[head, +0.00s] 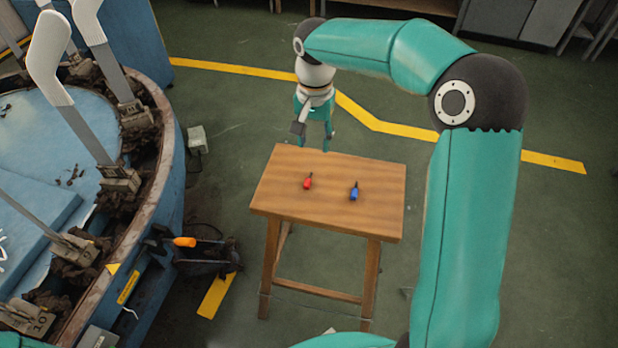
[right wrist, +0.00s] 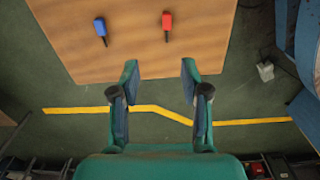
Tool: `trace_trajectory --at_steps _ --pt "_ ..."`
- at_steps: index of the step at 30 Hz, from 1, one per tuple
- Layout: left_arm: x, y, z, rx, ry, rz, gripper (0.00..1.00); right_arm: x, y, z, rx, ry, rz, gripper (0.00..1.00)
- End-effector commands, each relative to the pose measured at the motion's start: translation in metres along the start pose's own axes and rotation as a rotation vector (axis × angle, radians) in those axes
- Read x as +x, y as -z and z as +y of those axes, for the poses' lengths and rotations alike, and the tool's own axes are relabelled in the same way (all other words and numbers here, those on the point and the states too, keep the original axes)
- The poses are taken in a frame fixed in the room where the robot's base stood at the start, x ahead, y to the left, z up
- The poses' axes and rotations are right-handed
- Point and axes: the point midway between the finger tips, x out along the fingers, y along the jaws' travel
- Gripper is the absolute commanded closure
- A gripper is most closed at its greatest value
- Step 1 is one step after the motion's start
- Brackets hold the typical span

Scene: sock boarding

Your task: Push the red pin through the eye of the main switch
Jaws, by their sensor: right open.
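The red pin (head: 308,182) lies on the small wooden table (head: 335,220), left of a blue pin (head: 354,191). My right gripper (head: 314,148) hangs at the table's far edge, fingers downward, open and empty. In the right wrist view, the open fingers (right wrist: 160,68) are apart from both the red pin (right wrist: 167,22) and the blue pin (right wrist: 100,27). An orange handle (head: 184,241) on the blue machine's side, by a dark bracket, looks like the main switch. Its eye is too small to make out. My left gripper is not in view.
The round blue machine (head: 172,190) with upright white sock forms (head: 48,60) fills the left side. A dark bin-like object (head: 208,260) sits beneath the orange handle. A small grey box (head: 197,138) is on the floor. Floor between machine and table is mostly clear.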

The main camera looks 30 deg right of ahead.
Motion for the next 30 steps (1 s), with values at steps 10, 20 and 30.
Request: trace_trajectory --at_steps 10,20,30 --pt "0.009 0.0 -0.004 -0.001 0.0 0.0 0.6 0.071 -0.005 -0.012 -0.024 -0.003 -0.004 0.54" --pt "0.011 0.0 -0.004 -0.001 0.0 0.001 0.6 0.096 -0.008 -0.013 -0.028 -0.003 -0.005 0.54" --pt "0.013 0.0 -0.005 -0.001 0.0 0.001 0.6 0.133 -0.011 -0.014 -0.028 0.0 -0.003 0.54"
